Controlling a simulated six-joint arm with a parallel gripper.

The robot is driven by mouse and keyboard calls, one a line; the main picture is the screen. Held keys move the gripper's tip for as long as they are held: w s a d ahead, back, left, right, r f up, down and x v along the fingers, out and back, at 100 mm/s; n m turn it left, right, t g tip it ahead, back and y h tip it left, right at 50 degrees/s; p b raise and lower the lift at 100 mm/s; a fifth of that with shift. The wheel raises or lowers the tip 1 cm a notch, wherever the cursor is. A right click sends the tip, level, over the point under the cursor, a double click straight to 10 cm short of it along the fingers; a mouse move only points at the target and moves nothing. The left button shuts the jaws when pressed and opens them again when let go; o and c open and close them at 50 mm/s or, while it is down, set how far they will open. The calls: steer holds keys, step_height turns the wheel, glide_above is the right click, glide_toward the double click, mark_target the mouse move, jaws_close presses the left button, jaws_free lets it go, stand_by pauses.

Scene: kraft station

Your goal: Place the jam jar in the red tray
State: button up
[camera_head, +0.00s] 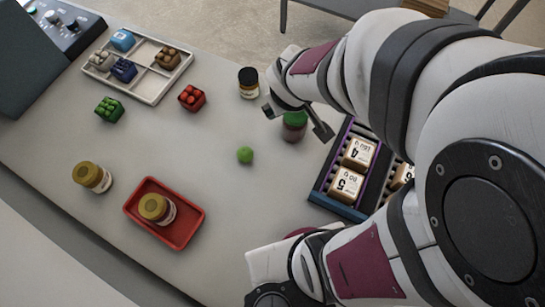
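Several lidded jars stand on the table. A jar with a green lid and dark reddish contents (293,130) is upright at my gripper (296,121). It looks like the jam jar, but I cannot read a label. My gripper is open, with one finger showing on each side of this jar; whether they touch it I cannot tell. The red tray (184,237) lies at the front left, well away from my gripper. A jar with a mustard-yellow lid (154,208) stands in the tray.
Another yellow-lidded jar (92,177) is left of the tray. A black-lidded jar (249,83), a green ball (245,155), a red block (192,98) and a green block (109,109) stand around. A purple-edged crate (321,187) is at right, a divided tray (150,96) at back left.

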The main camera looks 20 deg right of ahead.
steer(key=s+a+r+m+g+y, duration=0.2)
steer(key=s+a+m, duration=0.2)
steer(key=s, duration=0.5)
steer(key=s+a+r+m+g+y, duration=0.1)
steer(key=s+a+r+m+g, duration=0.2)
steer(key=s, duration=0.5)
steer(key=shift+s+a+m+y, duration=0.4)
steer(key=shift+a+m, duration=0.2)
steer(key=shift+a, duration=0.1)
